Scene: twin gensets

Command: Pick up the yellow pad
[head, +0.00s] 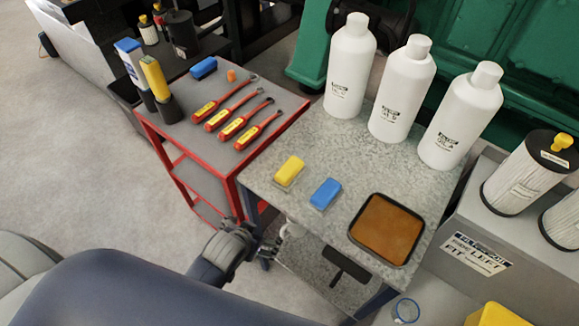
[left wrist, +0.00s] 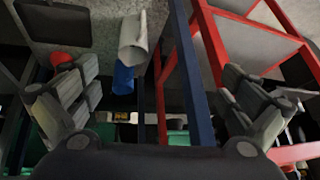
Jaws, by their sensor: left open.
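My left gripper (head: 276,241) is in front of the bench's near left edge, below and apart from the yellow pad in the picture. In the left wrist view its two fingers stand wide apart with nothing held between them (left wrist: 160,88). The yellow pad does not show in that view. My right gripper is not in view.
A brown-filled tray (head: 352,237) lies right of the pads. White bottles (head: 349,68) stand behind. A red cart (head: 228,183) with several red-yellow wrenches (head: 226,113) stands left. In the wrist view, blue (left wrist: 188,60) and red frame bars (left wrist: 213,45) are close to the fingers.

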